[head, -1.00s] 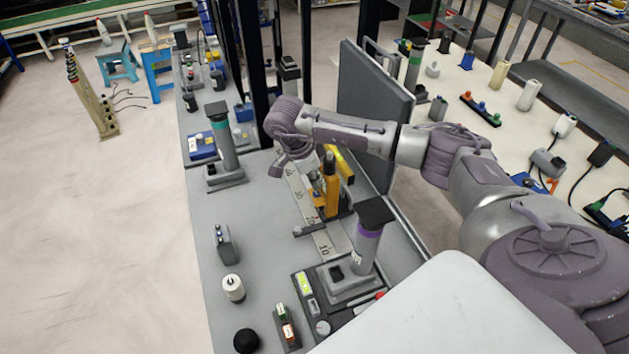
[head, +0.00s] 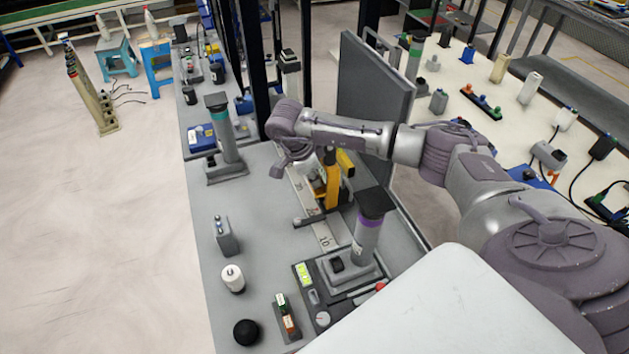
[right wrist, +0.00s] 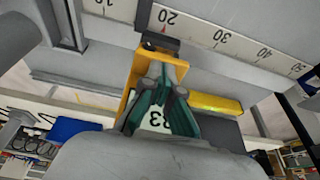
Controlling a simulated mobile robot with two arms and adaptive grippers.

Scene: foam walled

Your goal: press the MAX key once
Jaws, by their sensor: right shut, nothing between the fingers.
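No key with a readable MAX label shows; key lettering is too small to read. A dark instrument panel (head: 303,272) with a bright green display stands at the front of the grey bench. A yellow-orange upright fixture (head: 333,187) stands on a long numbered ruler (head: 324,236); it also shows in the right wrist view (right wrist: 127,95). My right gripper (right wrist: 167,78) is shut and empty, its green fingers close in front of the fixture; contact cannot be told. In the head view the wrist mostly hides it. My left gripper is not in view.
A dark upright board (head: 372,95) stands behind my right arm. The bench's middle left is clear.

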